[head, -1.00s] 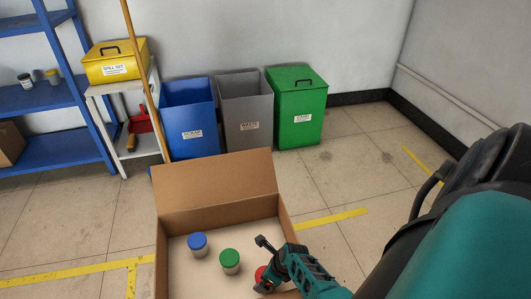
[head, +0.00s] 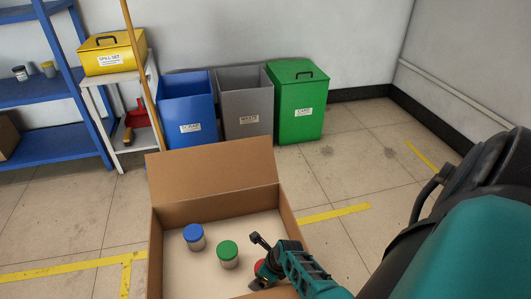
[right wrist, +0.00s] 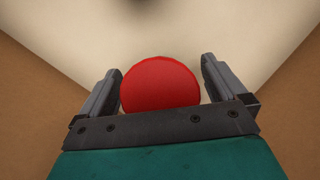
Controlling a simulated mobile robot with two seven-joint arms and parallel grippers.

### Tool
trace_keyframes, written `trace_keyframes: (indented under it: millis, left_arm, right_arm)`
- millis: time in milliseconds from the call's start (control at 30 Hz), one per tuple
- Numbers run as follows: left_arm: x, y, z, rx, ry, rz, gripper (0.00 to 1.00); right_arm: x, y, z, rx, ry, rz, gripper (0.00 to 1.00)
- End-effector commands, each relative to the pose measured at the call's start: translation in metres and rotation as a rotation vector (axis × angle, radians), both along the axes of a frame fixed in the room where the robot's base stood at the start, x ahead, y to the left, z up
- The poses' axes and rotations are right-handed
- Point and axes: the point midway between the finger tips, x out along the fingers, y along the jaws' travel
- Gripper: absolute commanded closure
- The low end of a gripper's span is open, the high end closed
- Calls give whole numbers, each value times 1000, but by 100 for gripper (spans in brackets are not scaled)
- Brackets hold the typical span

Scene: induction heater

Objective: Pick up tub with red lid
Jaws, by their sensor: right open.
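The tub with the red lid (head: 260,267) stands in the cardboard box, mostly hidden behind my right gripper (head: 258,262) in the head view. In the right wrist view its round red lid (right wrist: 160,84) lies between the two fingers of my right gripper (right wrist: 160,80). The fingers are open, one on each side of the lid, with a narrow gap at the right and little or none at the left. The tub's body is hidden under the lid there. My left gripper is not in view.
The open cardboard box (head: 212,171) also holds a blue-lidded tub (head: 194,236) and a green-lidded tub (head: 228,253), left of my right gripper. The box walls stand close around. Blue, grey and green bins (head: 298,105) stand along the wall behind.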

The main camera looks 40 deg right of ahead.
Motion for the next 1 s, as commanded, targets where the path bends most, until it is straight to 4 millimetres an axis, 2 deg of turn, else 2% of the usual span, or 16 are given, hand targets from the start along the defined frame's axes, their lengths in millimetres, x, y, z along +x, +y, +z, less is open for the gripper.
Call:
trace_keyframes:
  millis: [67,733,1000]
  left_arm:
    - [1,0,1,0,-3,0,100]
    - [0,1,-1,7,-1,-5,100]
    - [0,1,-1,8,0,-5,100]
  right_arm:
    - [0,0,1,-1,0,0,4]
    - [0,0,0,-1,0,0,68]
    - [0,-1,2,-1,-1,-1,69]
